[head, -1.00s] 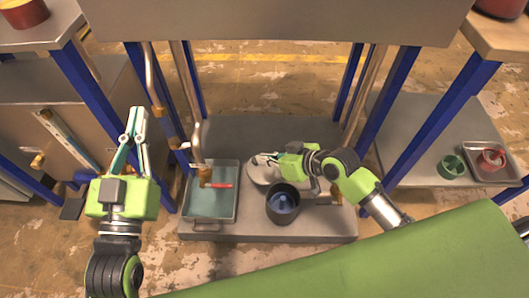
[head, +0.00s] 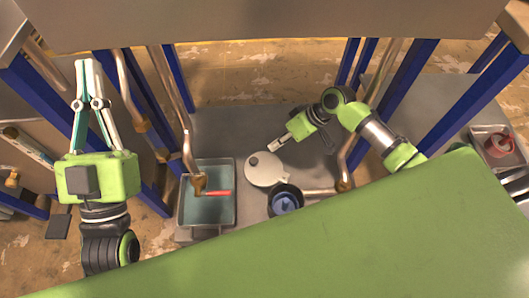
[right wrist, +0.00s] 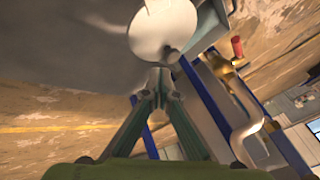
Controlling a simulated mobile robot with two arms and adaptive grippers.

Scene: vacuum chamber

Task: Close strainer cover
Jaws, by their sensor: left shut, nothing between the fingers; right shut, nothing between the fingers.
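The strainer (head: 271,206) is a dark round pot with a blue inside, standing on the grey low table in the head view. Its white round cover (head: 265,169) lies open at the pot's far-left side and leaves the pot's mouth uncovered. The cover also shows in the right wrist view (right wrist: 160,25), beyond the fingertips. My right gripper (head: 272,147) is shut and empty, just past the cover's far edge; I cannot tell whether it touches it. It also shows in the right wrist view (right wrist: 157,78). My left gripper (head: 88,65) is shut and empty, far left of the strainer.
A tray (head: 232,215) with a copper tap and red handle (head: 218,193) stands left of the strainer. A pipe (head: 320,193) runs right from the strainer. Blue posts and upright pipes flank the space. A green surface (head: 330,240) covers the foreground. The table behind the cover is clear.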

